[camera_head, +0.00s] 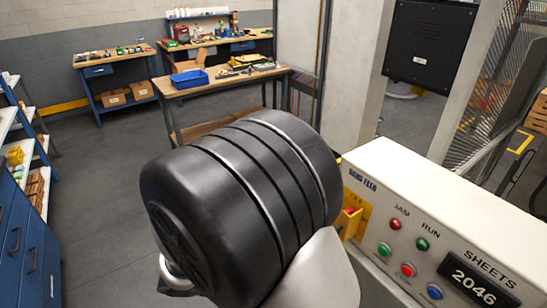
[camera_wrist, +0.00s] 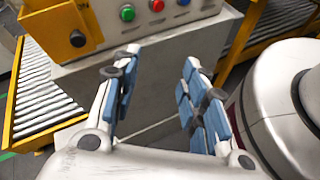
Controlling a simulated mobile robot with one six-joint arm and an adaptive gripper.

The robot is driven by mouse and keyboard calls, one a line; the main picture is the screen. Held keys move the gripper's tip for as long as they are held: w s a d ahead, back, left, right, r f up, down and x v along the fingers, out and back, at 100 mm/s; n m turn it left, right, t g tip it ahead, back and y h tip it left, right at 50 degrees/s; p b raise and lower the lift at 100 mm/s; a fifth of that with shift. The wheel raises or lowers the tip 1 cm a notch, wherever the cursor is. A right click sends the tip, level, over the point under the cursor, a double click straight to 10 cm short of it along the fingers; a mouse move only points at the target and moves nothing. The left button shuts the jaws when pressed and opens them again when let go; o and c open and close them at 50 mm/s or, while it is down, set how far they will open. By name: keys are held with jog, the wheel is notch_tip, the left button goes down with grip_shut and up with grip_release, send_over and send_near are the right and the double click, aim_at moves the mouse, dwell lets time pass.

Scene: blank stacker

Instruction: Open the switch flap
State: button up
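A yellow switch housing (camera_head: 356,214) is on the left end of the white control panel in the head view, partly hidden by my arm. A bit of red shows on it. In the wrist view the yellow housing (camera_wrist: 52,38) is at the upper left, with a round black knob on its face. I cannot tell the flap's position. My gripper (camera_wrist: 158,72) is open, its blue-padded fingers apart with nothing between them. It is to the right of the yellow housing and below the buttons in that view, not touching the housing. The head view does not show its fingertips.
The control panel (camera_head: 425,215) carries jam and run lamps, green, red and blue buttons and a sheet counter (camera_head: 478,283). A roller conveyor (camera_wrist: 35,95) with yellow rails is at the wrist view's left. Workbenches (camera_head: 225,85) stand farther back. Floor at left is clear.

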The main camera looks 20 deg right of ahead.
jog(key=w+a+f+n+t+h+p, duration=0.2)
jog(key=w+a+f+n+t+h, duration=0.15)
jog(key=w+a+n+t, duration=0.35)
jog(key=n+b, duration=0.1)
jog(key=b, duration=0.1)
send_near(338, 219)
jog(key=shift+h, duration=0.25)
jog(key=d, duration=0.1)
jog(key=d+f, duration=0.1)
jog(key=d, duration=0.3)
jog(key=shift+w+d+f, duration=0.1)
jog(key=shift+d+f, duration=0.15)
jog(key=shift+f, duration=0.05)
grip_shut()
